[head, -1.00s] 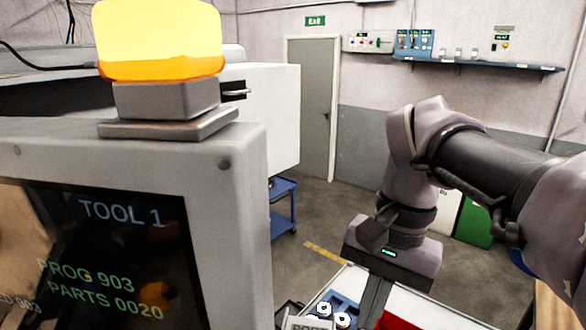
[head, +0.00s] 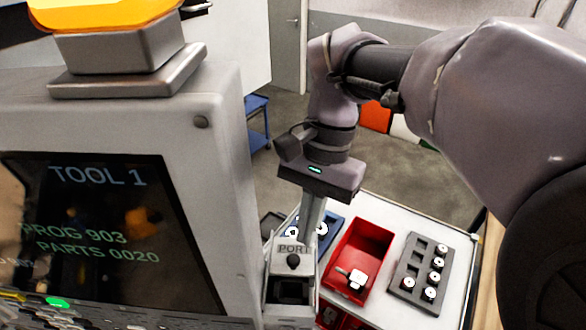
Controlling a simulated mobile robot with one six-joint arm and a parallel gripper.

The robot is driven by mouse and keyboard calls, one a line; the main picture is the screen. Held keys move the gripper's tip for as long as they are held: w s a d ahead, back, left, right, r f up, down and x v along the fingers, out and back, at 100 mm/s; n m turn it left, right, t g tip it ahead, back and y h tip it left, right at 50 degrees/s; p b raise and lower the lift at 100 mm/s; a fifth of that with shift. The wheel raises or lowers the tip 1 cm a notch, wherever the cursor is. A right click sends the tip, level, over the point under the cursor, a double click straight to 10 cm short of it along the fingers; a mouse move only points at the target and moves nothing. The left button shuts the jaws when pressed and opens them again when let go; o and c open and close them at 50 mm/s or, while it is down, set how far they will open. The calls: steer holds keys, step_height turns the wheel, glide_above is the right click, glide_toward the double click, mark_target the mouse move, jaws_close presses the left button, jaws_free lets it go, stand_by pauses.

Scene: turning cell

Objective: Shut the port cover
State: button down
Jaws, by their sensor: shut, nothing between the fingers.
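A grey port housing (head: 273,268) labelled PORT is at the lower middle, beside the control panel's right edge. My gripper (head: 310,218) points down just behind and above the label. Its fingers are together and hold nothing. Their tips are close to the housing's top; I cannot tell whether they touch it.
The control panel (head: 225,150) with its screen and an amber lamp (head: 100,12) fills the left. A white-topped table holds a red bin (head: 371,240), a blue tray (head: 336,228) and a dark rack (head: 405,285) with several round parts. Open floor lies behind.

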steer(key=shift+s+a+f, duration=0.1)
steer(key=shift+s+a, duration=0.4)
steer(key=shift+s, duration=0.05)
steer(key=shift+w, duration=0.1)
steer(key=s, duration=0.6)
steer(key=shift+s+a, duration=0.35)
steer(key=shift+a, duration=0.05)
steer(key=shift+w, duration=0.1)
